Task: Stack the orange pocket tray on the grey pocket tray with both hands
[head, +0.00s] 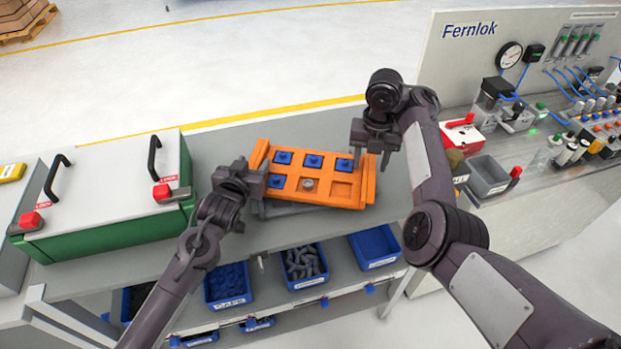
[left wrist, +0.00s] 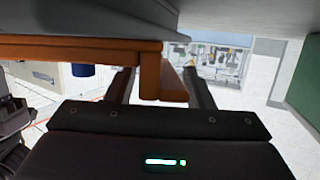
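The orange pocket tray (head: 325,192) lies over the grey pocket tray (head: 278,209), which is mostly hidden, showing at the front left. Blue blocks sit in several orange pockets, and a round grey part is in a front one. My left gripper (head: 255,182) is at the orange tray's left end. In the left wrist view, its fingers (left wrist: 162,88) stand apart on either side of the orange end piece (left wrist: 150,75). My right gripper (head: 371,160) is above the right end, fingers spread around the end bar. I cannot tell whether the trays are fully seated together.
A green-sided case (head: 115,220) with black handles and red latches stands at the left. A grey bin (head: 488,177) and the Fernlok panel (head: 530,50) are at the right. Blue bins (head: 305,265) sit on the shelf below. Bench behind the trays is clear.

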